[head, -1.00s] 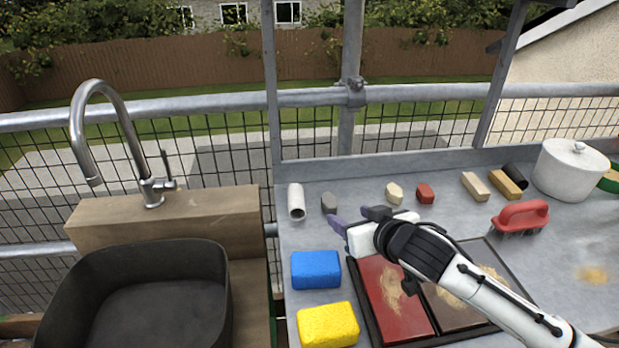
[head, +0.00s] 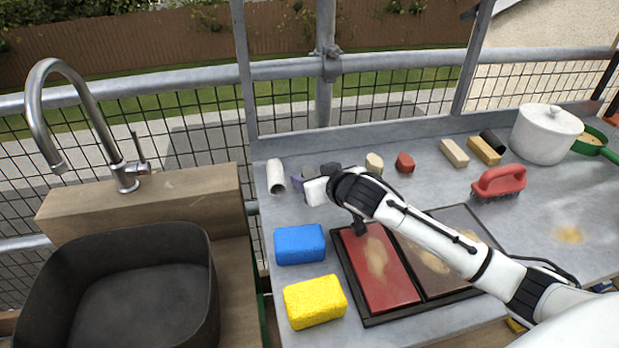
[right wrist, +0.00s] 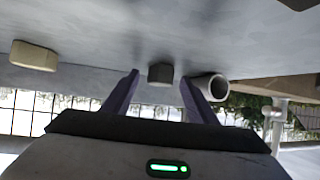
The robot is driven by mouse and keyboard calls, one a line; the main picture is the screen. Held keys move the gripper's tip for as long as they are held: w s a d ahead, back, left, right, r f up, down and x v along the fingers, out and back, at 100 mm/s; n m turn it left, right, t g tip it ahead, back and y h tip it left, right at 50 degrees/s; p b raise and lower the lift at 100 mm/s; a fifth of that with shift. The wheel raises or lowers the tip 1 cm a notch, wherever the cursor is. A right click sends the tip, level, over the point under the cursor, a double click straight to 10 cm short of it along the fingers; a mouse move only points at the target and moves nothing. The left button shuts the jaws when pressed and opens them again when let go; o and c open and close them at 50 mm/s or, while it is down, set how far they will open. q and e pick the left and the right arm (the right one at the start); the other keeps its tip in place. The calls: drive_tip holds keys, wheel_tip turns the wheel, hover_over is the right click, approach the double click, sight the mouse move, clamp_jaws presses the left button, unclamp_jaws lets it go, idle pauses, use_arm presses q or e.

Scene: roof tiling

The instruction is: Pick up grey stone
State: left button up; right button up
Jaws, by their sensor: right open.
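The grey stone (head: 309,170) lies on the metal worktop near its back left, partly hidden by my right gripper. My right gripper (head: 312,176) is open, its purple fingers reaching toward the stone. In the right wrist view the grey stone (right wrist: 160,73) shows as a small dark block between the two spread fingertips (right wrist: 159,80). Whether the fingers touch it, I cannot tell. My left gripper is not in view.
A cream stone (head: 374,163) and a red one (head: 405,162) lie to the right. Blue (head: 300,245) and yellow (head: 315,302) sponges and a framed tray (head: 340,270) are nearer me. A dark sink basin (head: 120,290) is at left.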

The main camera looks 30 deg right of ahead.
drive_tip(key=shift+w, duration=0.1)
drive_tip(key=c, duration=1.2)
